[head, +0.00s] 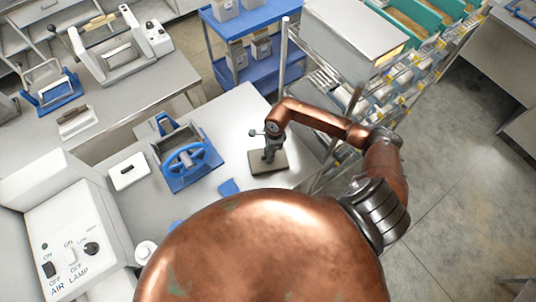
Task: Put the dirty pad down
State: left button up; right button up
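A flat, brownish rectangular pad (281,165), which looks like the dirty pad, is at the right part of the pale table. My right gripper (269,157) points down over the middle of it, its fingertips at or very near the pad's top. The fingers are small and dark here, and I cannot tell whether they are closed on the pad or whether the pad rests fully on the table. My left gripper is out of view.
A blue-framed device with a wheel (186,160) stands left of the pad. A white block (128,171) lies farther left, beside a control box (75,240). A blue piece (229,187) lies near the pad. A wire rack (400,80) stands behind and right.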

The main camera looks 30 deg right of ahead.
notch_tip(320, 180, up, 11)
jog(key=d+p, duration=0.1)
jog(key=p, duration=0.3)
jog(key=shift+s+d+r, duration=0.2)
